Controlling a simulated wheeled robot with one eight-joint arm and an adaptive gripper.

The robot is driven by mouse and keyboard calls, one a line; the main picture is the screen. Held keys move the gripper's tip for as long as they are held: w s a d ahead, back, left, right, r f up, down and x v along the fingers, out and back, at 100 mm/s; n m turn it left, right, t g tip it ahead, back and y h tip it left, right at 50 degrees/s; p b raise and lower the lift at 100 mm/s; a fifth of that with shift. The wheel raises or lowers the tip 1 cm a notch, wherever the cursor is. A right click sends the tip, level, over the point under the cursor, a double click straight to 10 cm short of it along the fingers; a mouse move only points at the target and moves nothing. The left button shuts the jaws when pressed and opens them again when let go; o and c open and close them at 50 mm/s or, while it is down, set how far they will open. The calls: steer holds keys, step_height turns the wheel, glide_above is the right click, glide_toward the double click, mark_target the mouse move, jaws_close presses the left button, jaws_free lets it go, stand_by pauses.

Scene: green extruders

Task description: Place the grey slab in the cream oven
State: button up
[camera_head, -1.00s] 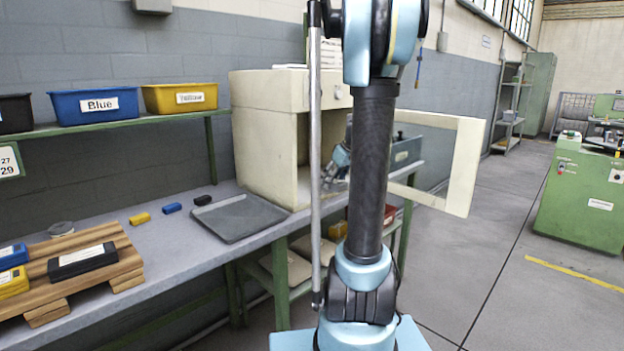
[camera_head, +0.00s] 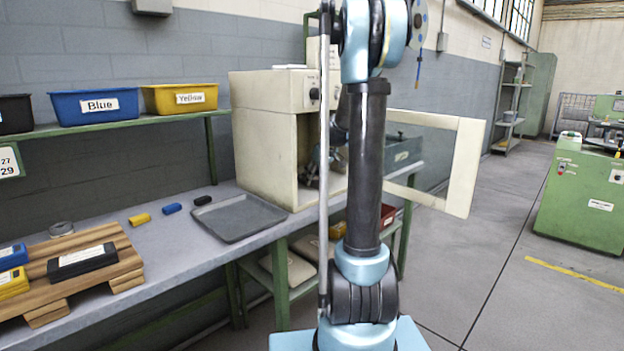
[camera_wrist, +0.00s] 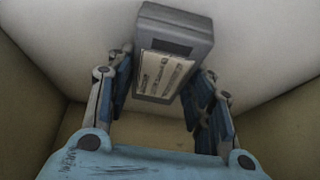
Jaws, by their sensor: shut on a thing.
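The cream oven (camera_head: 262,150) stands on the bench in the head view, its door (camera_head: 466,165) swung wide open to the right. My gripper (camera_head: 312,175) is in the oven's opening, partly hidden by my arm. In the wrist view the grey slab (camera_wrist: 178,27), with a white printed label, is between the two fingers of my gripper (camera_wrist: 162,78), which is shut on it. Pale oven walls surround it there. I cannot tell whether the slab touches the oven's floor. The slab cannot be made out in the head view.
An empty grey tray (camera_head: 238,217) lies on the bench left of the oven. A wooden pallet (camera_head: 90,268) carries labelled slabs. Blue (camera_head: 95,105) and yellow bins (camera_head: 180,97) stand on the shelf above.

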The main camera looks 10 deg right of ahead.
steer(key=o, duration=1.3)
